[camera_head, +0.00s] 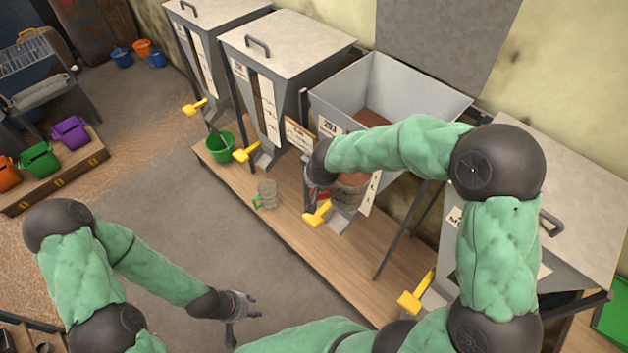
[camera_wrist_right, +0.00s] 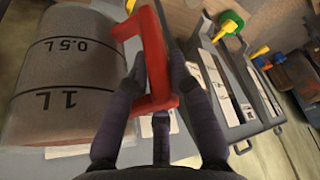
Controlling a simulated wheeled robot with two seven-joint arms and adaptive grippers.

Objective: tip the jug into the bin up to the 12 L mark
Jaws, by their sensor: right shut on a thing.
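The grey jug (camera_wrist_right: 70,85) has a red handle (camera_wrist_right: 150,60) and black 0.5 L and 1 L marks. My right gripper (camera_wrist_right: 152,88) is shut on that handle. The open grey bin (camera_head: 440,94) has brown material (camera_head: 370,118) low inside. A pale strip (camera_head: 371,193) shows on its front; I cannot read a 12 L mark. My left gripper (camera_head: 243,318) is open and empty over the floor, left of the bench.
Lidded bins (camera_head: 285,42) stand left of the open bin, and another (camera_head: 560,205) stands right. Yellow handles (camera_head: 318,213) stick out below the bins. A green-handled cup (camera_head: 267,194) and a green bucket (camera_head: 220,147) stand on the wooden bench (camera_head: 290,222).

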